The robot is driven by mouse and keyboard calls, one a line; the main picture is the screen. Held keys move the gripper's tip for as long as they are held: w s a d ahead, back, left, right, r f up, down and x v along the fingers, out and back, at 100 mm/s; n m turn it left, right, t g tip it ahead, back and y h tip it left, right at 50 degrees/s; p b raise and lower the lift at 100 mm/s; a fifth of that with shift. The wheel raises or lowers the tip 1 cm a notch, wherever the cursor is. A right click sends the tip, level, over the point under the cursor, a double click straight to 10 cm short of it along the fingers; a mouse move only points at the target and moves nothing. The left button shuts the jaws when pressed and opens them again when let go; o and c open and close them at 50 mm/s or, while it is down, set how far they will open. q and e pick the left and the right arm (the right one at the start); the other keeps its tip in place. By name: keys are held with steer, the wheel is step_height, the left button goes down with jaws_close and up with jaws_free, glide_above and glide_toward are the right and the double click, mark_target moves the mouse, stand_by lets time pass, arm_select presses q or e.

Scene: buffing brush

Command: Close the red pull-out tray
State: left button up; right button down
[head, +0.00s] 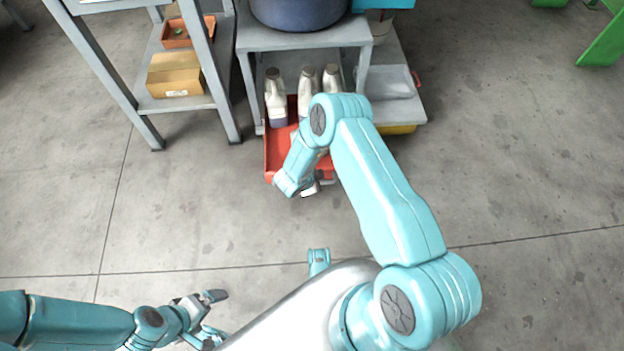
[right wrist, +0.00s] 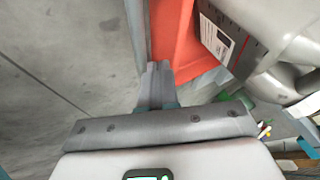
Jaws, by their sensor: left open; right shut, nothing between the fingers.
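The red pull-out tray (head: 281,157) sticks out from under a grey table in the head view, and it holds several white bottles (head: 276,92). My right arm hides the tray's right part. My right gripper (head: 311,190) is at the tray's front edge, mostly hidden by its own arm. In the right wrist view its fingers (right wrist: 157,72) are shut and empty, right by the red tray (right wrist: 174,35); I cannot tell whether they touch it. My left gripper (head: 212,312) is open and empty above the floor at lower left, far from the tray.
The grey table (head: 305,37) above the tray carries a dark blue tub (head: 300,10). At left a grey shelf unit (head: 181,101) holds a cardboard box (head: 174,76) and an orange bin (head: 187,33). At right is a low grey platform (head: 397,108). The floor in front is clear.

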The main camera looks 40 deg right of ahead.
arm_select(q)
steer(key=shift+w+a+f, duration=0.1)
steer(key=shift+f, duration=0.3)
arm_select(e)
steer(key=shift+x, duration=1.05)
steer(key=shift+w, duration=0.15)
